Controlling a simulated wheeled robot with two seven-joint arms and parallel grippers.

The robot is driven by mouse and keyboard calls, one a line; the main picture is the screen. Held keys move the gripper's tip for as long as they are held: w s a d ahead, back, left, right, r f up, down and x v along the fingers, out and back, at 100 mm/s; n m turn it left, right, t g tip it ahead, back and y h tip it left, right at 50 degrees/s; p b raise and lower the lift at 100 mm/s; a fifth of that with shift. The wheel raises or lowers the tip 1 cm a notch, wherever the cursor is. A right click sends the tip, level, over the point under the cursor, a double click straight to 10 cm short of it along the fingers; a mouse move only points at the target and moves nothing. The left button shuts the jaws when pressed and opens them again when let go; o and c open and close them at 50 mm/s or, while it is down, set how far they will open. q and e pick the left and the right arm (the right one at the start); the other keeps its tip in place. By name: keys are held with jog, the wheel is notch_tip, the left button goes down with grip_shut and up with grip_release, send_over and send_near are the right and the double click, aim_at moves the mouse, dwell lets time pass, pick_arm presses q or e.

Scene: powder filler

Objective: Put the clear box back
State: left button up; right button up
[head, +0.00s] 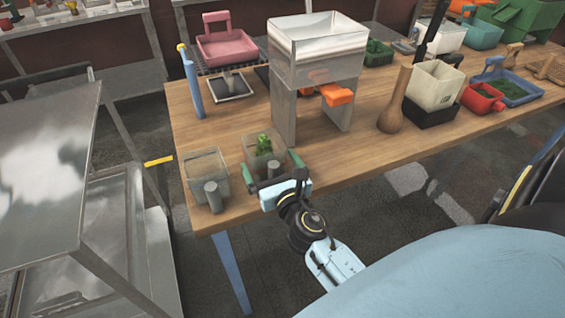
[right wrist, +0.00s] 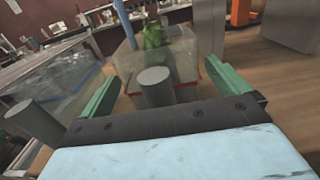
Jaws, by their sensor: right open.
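Two clear boxes with grey cylindrical handles stand side by side near the table's front left corner. The right clear box (head: 250,150) holds green pieces (head: 264,144). The left clear box (head: 205,166) looks empty. My right gripper (head: 271,167) is open at the front of the right box. In the right wrist view, its green fingers (right wrist: 163,70) are on either side of that box's grey handle (right wrist: 156,88), with gaps showing. The right box (right wrist: 185,50) and left box (right wrist: 65,80) also show there. My left gripper is out of view.
A metal filler stand (head: 315,55) with an orange part (head: 337,94) stands behind the boxes on the wooden table (head: 335,160). A brown vase (head: 394,105) and several bins are farther right. A blue-handled tool (head: 192,82) is at the left edge. A metal cart (head: 45,160) is left.

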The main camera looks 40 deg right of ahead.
jog(key=b+v, duration=0.2)
jog(key=v, duration=0.8)
jog(key=shift+s, duration=0.15)
jog(key=s+a+f+m+g+y, duration=0.25)
jog(key=f+m, duration=0.35)
jog(key=f, duration=0.7)
jog(key=s+a+f+m+g+y, duration=0.15)
jog(key=f+m+g, duration=0.3)
jog(key=f, duration=0.95)
jog(key=s+f+m+g, duration=0.4)
jog(key=s+f+m, duration=0.7)
jog(key=f, duration=0.4)
jog(key=s+d+f+m+g, duration=0.1)
jog(key=s+f+m, duration=0.3)
jog(key=s, duration=0.4)
jog(key=s+d+f+m+g, duration=0.2)
jog(key=s+f+m+g, duration=0.1)
jog(key=s, duration=0.6)
jog(key=shift+f+m+g, duration=0.4)
jog(key=shift+m+g, duration=0.3)
jog(key=shift+m, duration=0.45)
